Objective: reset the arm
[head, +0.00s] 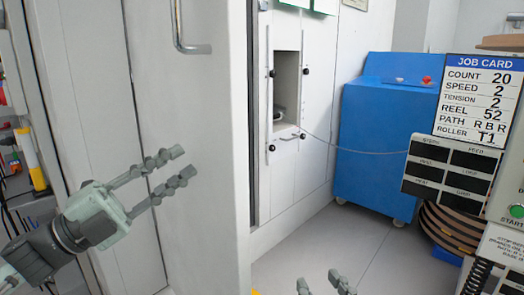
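My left gripper (183,162) reaches in from the left, in front of a pale cabinet door. Its two fingers are apart and nothing is between them. My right gripper (321,281) shows only by its fingertips at the bottom edge. The tips are apart with nothing visible between them, and the rest of it is out of frame. No separate lever or arm of a station can be clearly made out in this view.
A job card (477,100) hangs at right above a panel of dark labelled buttons (452,173). A green start button (516,211) is at the right edge. A blue cabinet (375,150) stands behind. A thin line runs from the white wall's recess (285,95) toward the panel.

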